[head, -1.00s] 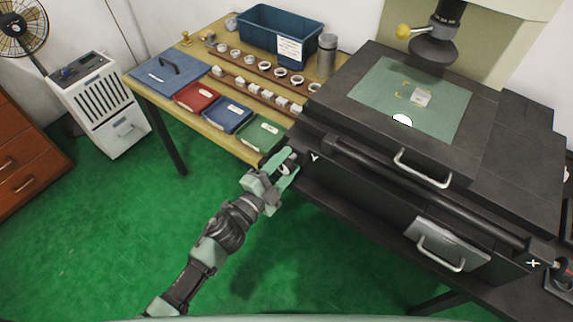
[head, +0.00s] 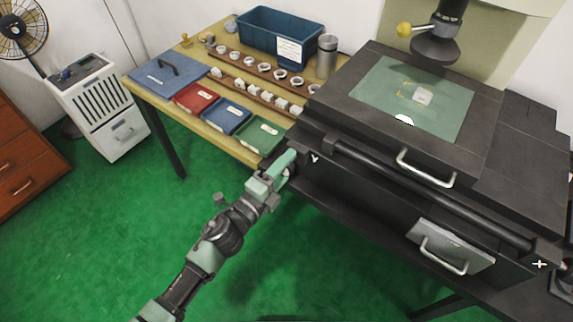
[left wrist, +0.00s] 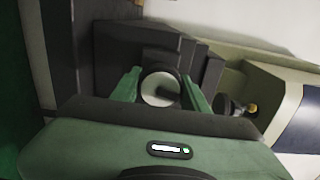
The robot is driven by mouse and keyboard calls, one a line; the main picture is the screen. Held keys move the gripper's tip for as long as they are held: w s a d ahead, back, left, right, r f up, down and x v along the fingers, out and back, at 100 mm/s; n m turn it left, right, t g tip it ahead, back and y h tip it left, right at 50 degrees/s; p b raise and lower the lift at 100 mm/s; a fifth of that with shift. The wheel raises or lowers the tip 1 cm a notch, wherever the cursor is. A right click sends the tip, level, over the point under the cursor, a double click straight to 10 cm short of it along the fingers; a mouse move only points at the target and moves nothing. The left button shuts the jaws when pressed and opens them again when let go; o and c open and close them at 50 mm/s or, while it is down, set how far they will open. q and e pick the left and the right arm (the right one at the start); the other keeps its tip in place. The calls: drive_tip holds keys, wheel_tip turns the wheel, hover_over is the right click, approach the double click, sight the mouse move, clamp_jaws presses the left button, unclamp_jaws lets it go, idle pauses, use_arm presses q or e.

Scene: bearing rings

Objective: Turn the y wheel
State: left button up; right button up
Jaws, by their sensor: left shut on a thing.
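The y wheel (left wrist: 160,88) shows in the left wrist view as a round silver-faced knob with a dark rim. It sits on the dark machine's left side, by the white Y label (head: 314,159). My left gripper (head: 288,163) is shut on the wheel, with one green finger on each side of it in the left wrist view. In the head view the fingers and the hand hide most of the wheel. My right gripper is not in view.
The black machine stage (head: 340,102) carries a green glass plate (head: 440,112) with a small light block (head: 422,96). The green floor (head: 110,230) is clear.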

use_arm(q)
drive_tip(key=shift+f, duration=0.1)
drive_tip(key=o, duration=1.4)
drive_tip(key=b+v, duration=0.1)
drive_tip(key=v, duration=0.7)
